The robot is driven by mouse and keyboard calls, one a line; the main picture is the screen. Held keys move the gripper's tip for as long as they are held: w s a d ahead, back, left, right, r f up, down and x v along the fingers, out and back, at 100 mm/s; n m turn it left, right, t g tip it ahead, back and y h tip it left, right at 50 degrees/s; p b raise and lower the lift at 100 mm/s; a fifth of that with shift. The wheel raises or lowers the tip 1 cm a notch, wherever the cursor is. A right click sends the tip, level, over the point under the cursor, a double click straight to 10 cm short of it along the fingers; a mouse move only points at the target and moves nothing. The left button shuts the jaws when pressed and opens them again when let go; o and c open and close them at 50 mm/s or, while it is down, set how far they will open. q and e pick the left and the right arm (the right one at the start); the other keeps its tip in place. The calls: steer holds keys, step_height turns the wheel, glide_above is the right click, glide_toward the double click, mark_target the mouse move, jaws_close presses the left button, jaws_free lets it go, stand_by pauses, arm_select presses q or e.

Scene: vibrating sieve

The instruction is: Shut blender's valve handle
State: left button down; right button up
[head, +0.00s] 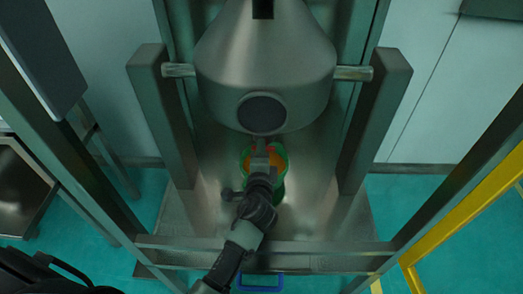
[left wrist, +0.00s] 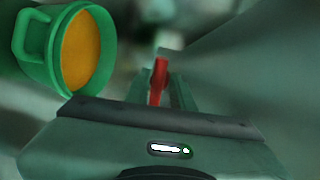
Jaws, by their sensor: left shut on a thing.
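The blender (head: 265,65) is a grey metal cone-shaped vessel hung between two posts, with a dark round disc (head: 262,112) on its near side. My left gripper (head: 261,147) reaches up just below this disc. In the left wrist view, the red valve handle (left wrist: 158,80) stands between the fingers, and the gripper is shut on it. The handle is hidden behind the gripper in the head view. My right gripper is in neither view.
A green bucket (head: 281,178) with orange contents stands below the blender, beside my left gripper; it also shows in the left wrist view (left wrist: 38,75). Grey posts (head: 165,115) flank the blender. A yellow rail (head: 462,205) is at the right.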

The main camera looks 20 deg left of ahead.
arm_select(q)
steer(key=shift+s+a+f, duration=0.1)
steer(key=shift+s+f, duration=0.05)
steer(key=shift+f, duration=0.3)
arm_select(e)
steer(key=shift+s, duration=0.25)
arm_select(q)
steer(key=c, duration=1.4)
jaws_free()
steer(key=shift+r, duration=0.3)
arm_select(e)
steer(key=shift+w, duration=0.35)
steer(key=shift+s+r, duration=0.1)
